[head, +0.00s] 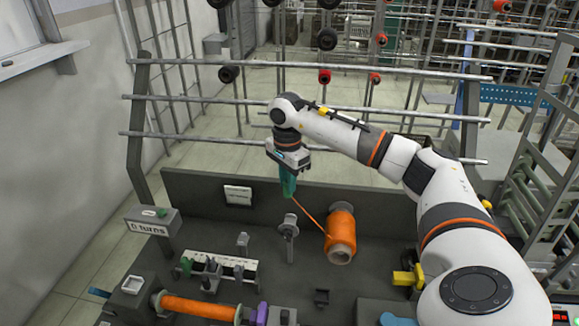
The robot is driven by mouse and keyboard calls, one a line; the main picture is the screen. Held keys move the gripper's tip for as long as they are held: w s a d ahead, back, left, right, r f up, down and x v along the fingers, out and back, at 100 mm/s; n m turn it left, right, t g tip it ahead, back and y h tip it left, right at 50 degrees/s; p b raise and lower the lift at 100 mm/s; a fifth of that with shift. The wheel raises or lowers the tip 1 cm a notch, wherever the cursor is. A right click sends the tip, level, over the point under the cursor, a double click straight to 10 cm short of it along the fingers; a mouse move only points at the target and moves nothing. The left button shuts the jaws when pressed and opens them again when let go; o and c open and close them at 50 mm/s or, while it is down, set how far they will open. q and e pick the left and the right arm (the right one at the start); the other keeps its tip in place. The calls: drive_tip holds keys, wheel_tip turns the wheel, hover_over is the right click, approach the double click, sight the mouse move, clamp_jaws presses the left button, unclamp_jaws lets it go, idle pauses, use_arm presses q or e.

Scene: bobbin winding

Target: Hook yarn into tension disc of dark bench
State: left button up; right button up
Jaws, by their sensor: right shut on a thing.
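My right gripper (287,188) has green fingers pointing down over the rear of the dark bench (215,230). It is shut on the orange yarn (308,213), which runs taut down and right to the orange yarn cone (341,228) on the bench. A grey post with a small disc (290,228), which looks like the tension disc, stands just below the gripper and left of the cone. The yarn passes above and to the right of it, apart from the disc as far as I can see. My left gripper is not in view.
A pale strip with small fittings (220,265) and an orange-wound spindle (198,308) lie at the front left. A counter box (152,221) stands at the left edge. Metal rails (215,98) with dark spools rise behind. A yellow block (408,276) is at right.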

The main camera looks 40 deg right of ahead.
drive_tip(key=shift+d+r+m, duration=0.2)
drive_tip(key=shift+d+m, duration=0.1)
drive_tip(key=shift+d, duration=0.15)
drive_tip(key=shift+f, duration=0.25)
wheel_tip(320, 180, down, 7)
drive_tip(key=b, duration=0.5)
drive_tip(key=shift+r, duration=0.15)
drive_tip(key=shift+w+r, duration=0.1)
drive_tip(key=shift+r, duration=0.05)
drive_tip(key=shift+f, duration=0.4)
drive_tip(key=shift+f+b, duration=1.35)
drive_tip(key=shift+f, duration=0.3)
drive_tip(key=shift+r, duration=0.1)
